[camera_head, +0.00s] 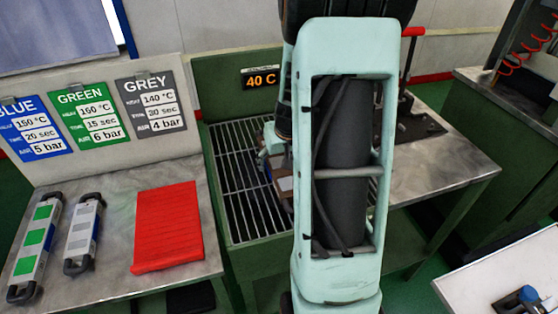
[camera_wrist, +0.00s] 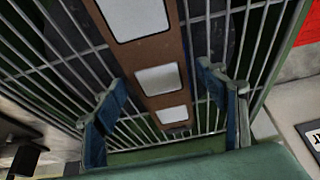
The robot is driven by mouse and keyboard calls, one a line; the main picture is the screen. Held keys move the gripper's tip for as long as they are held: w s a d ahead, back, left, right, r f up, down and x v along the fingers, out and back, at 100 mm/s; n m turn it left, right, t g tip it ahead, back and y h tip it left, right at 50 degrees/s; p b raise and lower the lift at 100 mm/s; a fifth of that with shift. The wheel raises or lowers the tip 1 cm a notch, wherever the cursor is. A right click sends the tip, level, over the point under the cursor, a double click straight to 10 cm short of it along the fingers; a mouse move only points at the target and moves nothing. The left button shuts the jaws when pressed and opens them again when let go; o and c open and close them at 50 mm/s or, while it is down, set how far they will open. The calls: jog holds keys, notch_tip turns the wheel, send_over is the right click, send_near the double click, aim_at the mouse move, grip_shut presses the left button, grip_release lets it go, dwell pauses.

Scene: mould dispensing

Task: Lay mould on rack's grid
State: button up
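The mould (camera_wrist: 158,80) is a long brown bar with pale square panels. In the wrist view it lies over the metal bars of the rack's grid (camera_wrist: 75,70) and appears to rest on them. My gripper (camera_wrist: 162,78) is open, with one blue finger on each side of the mould and a visible gap on both sides. In the head view the grid (camera_head: 228,165) shows to the left of my arm. Only a small brown part of the mould (camera_head: 285,184) shows there; my arm hides the rest and most of the gripper.
A display reading 40 C (camera_head: 261,77) is on the green panel behind the grid. The left table (camera_head: 110,195) holds a red mat (camera_head: 167,227) and two long pieces with black handles (camera_head: 38,240). A metal table with a red-handled device (camera_head: 413,110) stands right.

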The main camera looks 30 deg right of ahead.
jog(key=shift+r, duration=0.4)
jog(key=p+v, duration=0.1)
jog(key=v, duration=1)
jog(key=shift+r, duration=0.2)
jog(key=shift+s, duration=0.15)
